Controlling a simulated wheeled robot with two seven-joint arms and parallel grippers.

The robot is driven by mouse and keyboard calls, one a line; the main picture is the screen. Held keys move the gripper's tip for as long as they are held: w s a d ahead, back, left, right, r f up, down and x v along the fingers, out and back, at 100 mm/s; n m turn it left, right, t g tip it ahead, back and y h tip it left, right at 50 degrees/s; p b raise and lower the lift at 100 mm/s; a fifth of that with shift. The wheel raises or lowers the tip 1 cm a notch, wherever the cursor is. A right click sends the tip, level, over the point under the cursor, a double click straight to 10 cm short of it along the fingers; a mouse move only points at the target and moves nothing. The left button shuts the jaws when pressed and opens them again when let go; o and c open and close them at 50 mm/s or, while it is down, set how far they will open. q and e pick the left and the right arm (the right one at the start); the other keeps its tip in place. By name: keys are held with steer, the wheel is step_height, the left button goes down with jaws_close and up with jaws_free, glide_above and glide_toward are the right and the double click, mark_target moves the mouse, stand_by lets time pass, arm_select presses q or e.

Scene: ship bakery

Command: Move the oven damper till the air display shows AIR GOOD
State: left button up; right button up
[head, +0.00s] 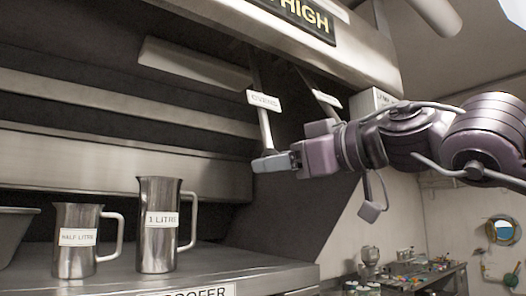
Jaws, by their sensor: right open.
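The air display (305,17) is at the top of the head view, cut off by the frame edge; the word HIGH shows in yellow. My left gripper is out of view.
A half litre jug (75,255) and a 1 litre jug (155,250) stand on the steel top (215,270) at lower left, beside a bowl (15,232). The hood edge (350,60) is above my right arm. A cluttered bench (420,277) stands at back right.

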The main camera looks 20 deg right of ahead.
steer(key=p+x, duration=0.1)
steer(key=x, duration=0.3)
steer(key=shift+s, duration=0.1)
